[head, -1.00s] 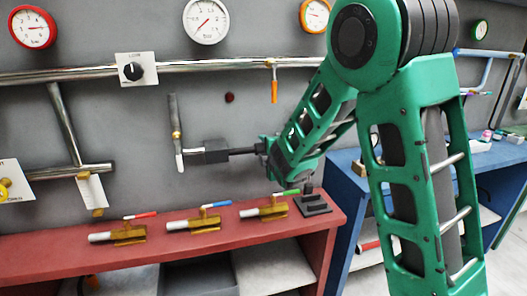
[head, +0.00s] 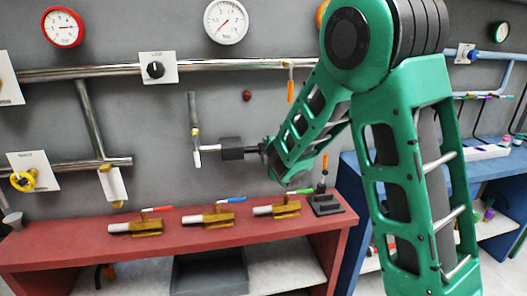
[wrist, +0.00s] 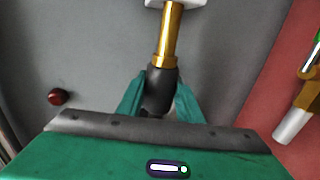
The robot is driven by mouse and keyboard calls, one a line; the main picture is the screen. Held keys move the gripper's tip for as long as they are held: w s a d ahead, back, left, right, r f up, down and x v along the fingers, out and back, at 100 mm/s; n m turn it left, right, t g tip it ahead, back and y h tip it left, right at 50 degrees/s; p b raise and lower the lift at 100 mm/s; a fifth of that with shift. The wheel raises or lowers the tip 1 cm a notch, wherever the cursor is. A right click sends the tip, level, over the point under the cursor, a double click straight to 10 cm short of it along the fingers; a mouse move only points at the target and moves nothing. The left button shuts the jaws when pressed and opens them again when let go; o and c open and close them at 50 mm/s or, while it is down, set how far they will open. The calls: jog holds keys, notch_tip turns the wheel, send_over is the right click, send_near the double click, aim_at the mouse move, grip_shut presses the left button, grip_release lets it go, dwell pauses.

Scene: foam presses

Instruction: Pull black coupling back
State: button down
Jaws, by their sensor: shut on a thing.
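In the wrist view the black coupling (wrist: 161,86) is a dark sleeve at the lower end of a brass stem (wrist: 171,35). The stem runs up to a white piece at the top edge. My gripper (wrist: 158,97) has a green finger on either side of the coupling and is shut on it. The gripper's body hides the coupling's lower end. In the head view my green arm reaches toward the wall, and I cannot make out the fingers. A dark block (head: 232,149) shows left of the arm's end, beside a steel-and-brass upright pipe (head: 194,115).
A red bench (head: 60,250) runs below, with several brass valves with coloured levers, one (head: 278,207) near my arm. A black stand (head: 326,207) sits at its right end. A blue bench (head: 350,195) is on the right. Gauges and a pipe (head: 110,70) line the wall.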

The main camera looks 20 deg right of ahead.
jog(key=shift+a+f, duration=0.15)
jog(key=shift+a, duration=0.25)
jog(key=c, duration=1.3)
grip_release()
jog(key=shift+o, duration=0.2)
jog(key=shift+s, duration=0.1)
jog(key=v, duration=1)
jog(key=shift+s, duration=0.25)
